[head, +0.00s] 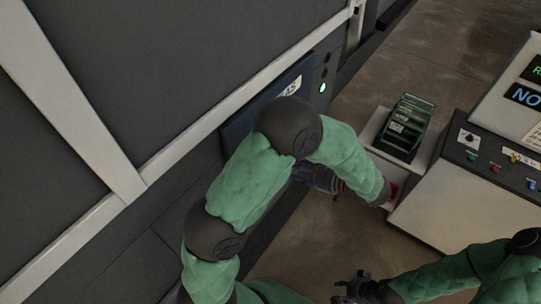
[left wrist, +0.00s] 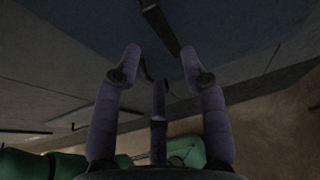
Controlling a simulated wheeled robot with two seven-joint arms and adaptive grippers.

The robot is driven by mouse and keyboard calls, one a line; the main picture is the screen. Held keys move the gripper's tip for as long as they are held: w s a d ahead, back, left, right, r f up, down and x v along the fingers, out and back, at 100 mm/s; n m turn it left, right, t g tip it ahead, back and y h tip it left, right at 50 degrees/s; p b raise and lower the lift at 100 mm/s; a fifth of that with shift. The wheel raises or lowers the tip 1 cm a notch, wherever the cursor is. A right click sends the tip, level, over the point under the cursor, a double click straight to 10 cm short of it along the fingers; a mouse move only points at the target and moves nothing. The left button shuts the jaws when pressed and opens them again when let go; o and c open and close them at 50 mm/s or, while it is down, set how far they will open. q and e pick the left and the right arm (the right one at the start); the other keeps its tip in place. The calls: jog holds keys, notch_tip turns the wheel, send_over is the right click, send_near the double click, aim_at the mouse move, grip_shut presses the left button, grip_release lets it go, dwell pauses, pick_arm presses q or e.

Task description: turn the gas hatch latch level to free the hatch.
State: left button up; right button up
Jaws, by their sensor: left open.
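The gas hatch (head: 236,128) is a dark blue panel low on the grey wall, with a partly covered white label (head: 291,86). My left arm hides much of it in the head view. In the left wrist view a blue-grey surface, apparently the hatch (left wrist: 90,25), fills the top. A dark bar, likely the latch (left wrist: 160,24), slants across it beyond the fingertips. My left gripper (left wrist: 162,66) is open, its fingers apart with nothing between them.
A green lamp (head: 322,88) glows on the strip beside the hatch. A white control console (head: 440,205) with buttons stands at the right, with a dark green rack (head: 407,125) beside it. Brown floor (head: 310,240) lies open between wall and console.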

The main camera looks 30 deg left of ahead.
pick_arm(q)
jog(key=p+x, duration=0.1)
jog(key=x, duration=0.9)
jog(key=shift+f+p, duration=0.2)
jog(key=shift+p, duration=0.1)
grip_shut()
